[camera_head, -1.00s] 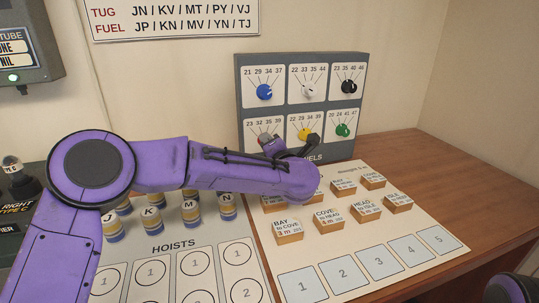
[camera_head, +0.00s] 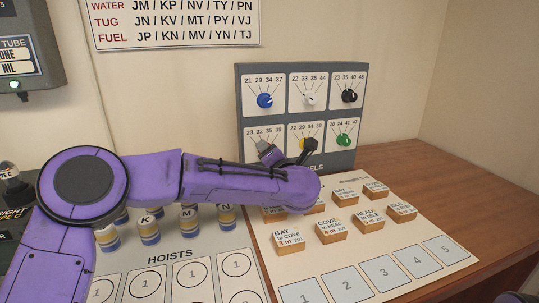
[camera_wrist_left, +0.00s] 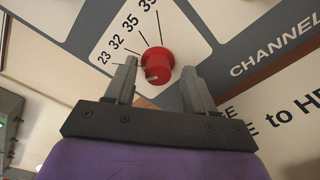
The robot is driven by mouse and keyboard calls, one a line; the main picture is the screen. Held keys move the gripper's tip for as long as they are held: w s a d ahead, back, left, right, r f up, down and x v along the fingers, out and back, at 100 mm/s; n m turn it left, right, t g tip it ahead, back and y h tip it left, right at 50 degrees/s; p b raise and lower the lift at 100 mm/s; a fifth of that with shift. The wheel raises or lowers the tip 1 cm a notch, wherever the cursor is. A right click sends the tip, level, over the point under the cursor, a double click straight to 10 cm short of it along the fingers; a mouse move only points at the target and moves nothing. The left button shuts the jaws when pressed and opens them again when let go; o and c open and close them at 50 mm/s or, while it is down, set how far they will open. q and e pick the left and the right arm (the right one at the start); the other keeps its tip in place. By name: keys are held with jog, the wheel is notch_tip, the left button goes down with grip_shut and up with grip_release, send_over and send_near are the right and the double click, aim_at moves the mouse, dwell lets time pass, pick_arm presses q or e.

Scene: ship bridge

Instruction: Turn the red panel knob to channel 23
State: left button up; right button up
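The red knob (camera_wrist_left: 157,63) shows in the left wrist view on a white plate marked 23, 32, 35 and 39, with a line running to each number. Its exact pointing direction is hard to read. My left gripper (camera_wrist_left: 160,72) is open, one finger on each side of the knob, with visible gaps. In the head view my left gripper (camera_head: 287,150) is at the lower left of the grey channel panel (camera_head: 300,67), and the red knob is hidden there. My right gripper is not in view.
Labelled wooden blocks (camera_head: 331,231) and round pieces (camera_head: 148,231) stand below my left arm. The wooden desk (camera_head: 440,180) is clear at right.

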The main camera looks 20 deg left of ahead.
pick_arm(q)
jog(key=shift+r, duration=0.1)
jog(key=b+v, duration=0.1)
jog(key=v, duration=0.9)
jog(key=shift+s+d, duration=0.15)
jog(key=shift+d, duration=0.05)
